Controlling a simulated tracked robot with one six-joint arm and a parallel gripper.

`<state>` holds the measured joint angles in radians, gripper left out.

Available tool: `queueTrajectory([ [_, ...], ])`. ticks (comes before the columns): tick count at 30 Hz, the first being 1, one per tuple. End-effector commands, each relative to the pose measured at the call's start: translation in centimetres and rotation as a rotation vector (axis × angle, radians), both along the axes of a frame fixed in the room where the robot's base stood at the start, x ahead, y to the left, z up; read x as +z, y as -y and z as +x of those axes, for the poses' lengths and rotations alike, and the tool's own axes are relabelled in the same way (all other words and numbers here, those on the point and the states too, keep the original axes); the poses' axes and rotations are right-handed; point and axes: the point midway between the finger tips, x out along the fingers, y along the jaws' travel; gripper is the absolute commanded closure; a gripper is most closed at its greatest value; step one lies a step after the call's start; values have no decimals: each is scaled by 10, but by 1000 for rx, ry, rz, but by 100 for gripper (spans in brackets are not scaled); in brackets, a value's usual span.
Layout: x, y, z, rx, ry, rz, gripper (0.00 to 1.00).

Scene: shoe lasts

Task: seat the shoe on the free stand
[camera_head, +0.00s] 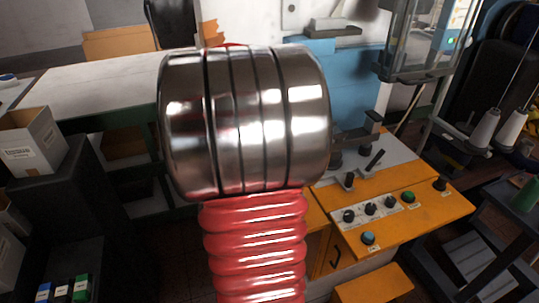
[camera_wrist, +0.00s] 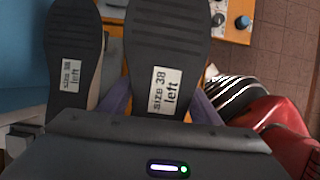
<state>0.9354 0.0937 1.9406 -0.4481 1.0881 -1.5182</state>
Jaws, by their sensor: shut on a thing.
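In the wrist view my gripper (camera_wrist: 160,108) has its purple fingers on either side of a dark-soled shoe (camera_wrist: 168,40) and is shut on it. The sole faces the camera, with a white label reading "size 38 left". A second dark-soled shoe (camera_wrist: 72,35) is to its left, also sole towards the camera and labelled "size 38 left". A narrow gap shows between the two shoes. My gripper and both shoes are hidden in the head view behind my arm. I cannot make out the free stand in either view.
An orange control cabinet (camera_head: 405,222) with several knobs stands right of centre, with dark levers on its grey top. A blue machine (camera_head: 345,90) rises behind it. A light worktop (camera_head: 100,90) is at the left. White thread cones (camera_head: 486,130) stand at the right.

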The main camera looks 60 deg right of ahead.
Motion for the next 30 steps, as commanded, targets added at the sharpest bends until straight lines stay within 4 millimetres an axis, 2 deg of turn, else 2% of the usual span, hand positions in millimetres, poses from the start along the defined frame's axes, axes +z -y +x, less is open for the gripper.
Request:
queueTrajectory([
  [19,-5,1,0,0,2,-2,91],
  [30,-18,1,-1,4,10,5,91],
])
